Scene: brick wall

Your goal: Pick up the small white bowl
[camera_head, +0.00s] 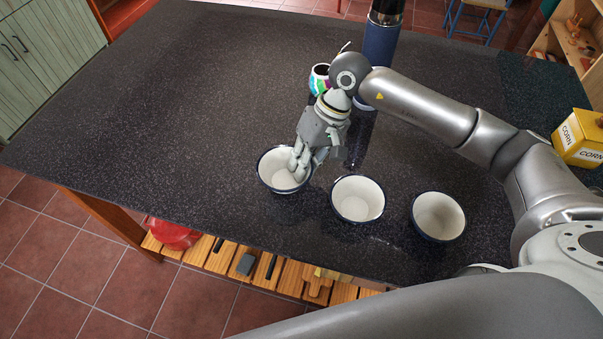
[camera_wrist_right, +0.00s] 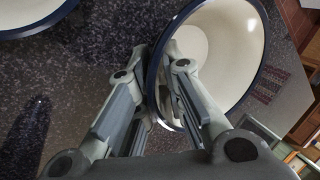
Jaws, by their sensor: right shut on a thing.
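Three similar white bowls with dark blue rims are in a row near the front of the dark speckled table (camera_head: 170,110). My right gripper (camera_head: 298,172) is at the leftmost small white bowl (camera_head: 275,163), shut on its right rim, with one finger inside and one outside. In the wrist view, the right gripper (camera_wrist_right: 158,75) has the wall of this bowl (camera_wrist_right: 238,45) between its fingers. I cannot tell whether the bowl touches the table. The middle bowl (camera_head: 358,199) and right bowl (camera_head: 438,215) stand apart from it. My left gripper is not in view.
A dark blue bottle (camera_head: 380,45) and a colourful cup (camera_head: 319,79) stand behind my right arm. A yellow corn box (camera_head: 580,138) is at the right edge. The table's left side is clear. A slatted shelf with a red item (camera_head: 172,232) is below the front edge.

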